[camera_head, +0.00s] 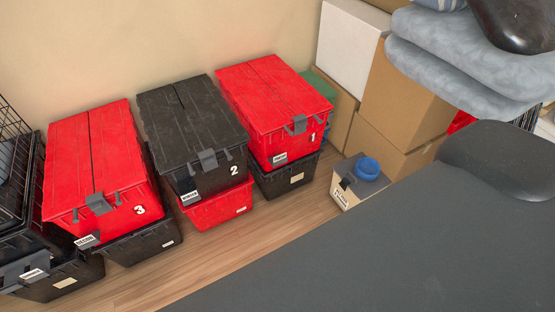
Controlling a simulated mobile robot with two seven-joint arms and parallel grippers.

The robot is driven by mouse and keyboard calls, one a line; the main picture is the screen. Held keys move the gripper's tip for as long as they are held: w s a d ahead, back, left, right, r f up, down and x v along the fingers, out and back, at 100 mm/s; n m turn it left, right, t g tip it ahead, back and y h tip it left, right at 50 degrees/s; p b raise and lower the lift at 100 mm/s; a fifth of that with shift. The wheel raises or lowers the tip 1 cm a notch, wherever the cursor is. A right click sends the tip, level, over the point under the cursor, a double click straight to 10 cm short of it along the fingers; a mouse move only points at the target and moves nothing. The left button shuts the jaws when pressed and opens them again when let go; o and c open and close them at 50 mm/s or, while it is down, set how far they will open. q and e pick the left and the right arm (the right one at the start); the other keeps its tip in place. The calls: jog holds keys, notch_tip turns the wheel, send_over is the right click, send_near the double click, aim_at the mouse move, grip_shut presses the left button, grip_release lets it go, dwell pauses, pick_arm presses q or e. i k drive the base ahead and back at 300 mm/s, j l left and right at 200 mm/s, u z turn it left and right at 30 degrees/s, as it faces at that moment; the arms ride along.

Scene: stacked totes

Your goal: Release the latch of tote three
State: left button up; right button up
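Tote three (120,165) is red with a white "3" on its front right. It sits at the left, on top of a black tote (143,243). Its lid is down. A grey latch (98,203) sits at the middle of its front rim; I cannot tell for sure whether it is fastened. A white label (86,241) is on the tote's lower front left. Neither of my grippers is in view, and nothing touches the latch.
Black tote two (190,125) stands on a red tote (217,205); red tote one (270,100) stands farther right. A wire crate (12,150) is close on the left. A large dark grey surface (400,245) fills the lower right. A wooden floor strip (190,262) is clear.

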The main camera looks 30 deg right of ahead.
aim_at(98, 205)
jog(key=i+j, duration=0.25)
jog(key=i, duration=0.2)
jog(key=i+j, duration=0.3)
jog(key=i, duration=0.2)
jog(key=i+j, duration=0.25)
jog(key=i, duration=0.2)
jog(key=u, duration=0.05)
